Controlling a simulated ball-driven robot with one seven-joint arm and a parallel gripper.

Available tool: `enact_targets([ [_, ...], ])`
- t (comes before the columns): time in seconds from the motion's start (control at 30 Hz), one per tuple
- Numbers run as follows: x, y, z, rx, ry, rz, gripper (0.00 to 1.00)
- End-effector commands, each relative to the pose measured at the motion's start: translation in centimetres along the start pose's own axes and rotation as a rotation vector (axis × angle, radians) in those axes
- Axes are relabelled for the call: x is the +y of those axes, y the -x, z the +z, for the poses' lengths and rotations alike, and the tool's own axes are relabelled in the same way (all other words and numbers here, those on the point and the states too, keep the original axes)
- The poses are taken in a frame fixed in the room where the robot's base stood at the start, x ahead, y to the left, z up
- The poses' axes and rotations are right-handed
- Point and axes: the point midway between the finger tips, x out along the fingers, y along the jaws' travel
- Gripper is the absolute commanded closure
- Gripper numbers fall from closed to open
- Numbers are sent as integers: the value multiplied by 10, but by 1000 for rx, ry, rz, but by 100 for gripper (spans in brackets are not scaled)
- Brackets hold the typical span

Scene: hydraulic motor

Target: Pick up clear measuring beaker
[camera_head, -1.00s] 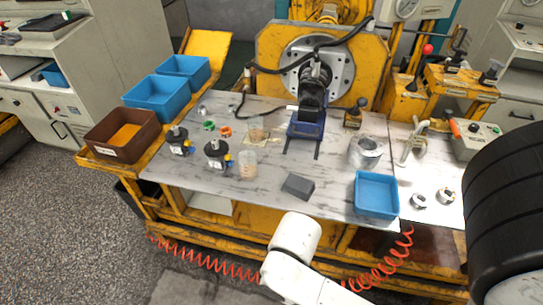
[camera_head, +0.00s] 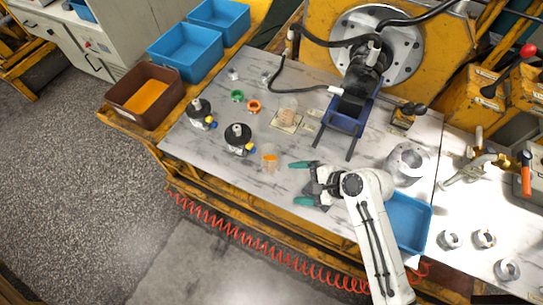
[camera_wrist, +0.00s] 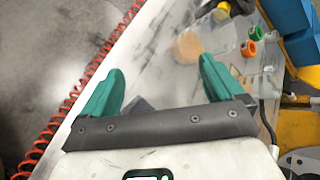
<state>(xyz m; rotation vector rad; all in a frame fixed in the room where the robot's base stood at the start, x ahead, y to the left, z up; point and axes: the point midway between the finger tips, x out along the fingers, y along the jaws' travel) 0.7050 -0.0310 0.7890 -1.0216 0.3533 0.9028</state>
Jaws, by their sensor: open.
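A clear measuring beaker with orange markings (camera_head: 270,157) stands upright on the marbled worktop, left of my gripper. It also shows beyond the fingers in the wrist view (camera_wrist: 187,46). My gripper (camera_head: 298,182) is open above the front of the worktop. Its teal fingers point left toward the nearer beaker, with a gap between. In the wrist view the space between the fingertips (camera_wrist: 161,66) holds no beaker. A dark grey block (camera_wrist: 138,104) lies below the fingers, partly hidden.
A blue bin (camera_head: 408,222) is under my arm at right. A brown tray (camera_head: 145,95) sits at the left edge. Red coiled hose hangs along the front edge.

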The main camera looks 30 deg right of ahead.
Motion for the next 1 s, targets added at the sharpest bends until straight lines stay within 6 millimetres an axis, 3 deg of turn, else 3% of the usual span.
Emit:
enact_targets([
  [0.1, -15, -9, -11, -80, -381, -108, 6],
  [0.2, -25, -13, -18, -147, -634, -173, 6],
  [0.33, -33, -14, -25, -206, -837, -220, 6],
  [0.5, -40, -26, -26, -235, -921, -237, 6],
  [0.7, -48, -55, -23, -234, -919, -235, 6],
  [1.0, -55, -79, -20, -233, -915, -234, 6],
])
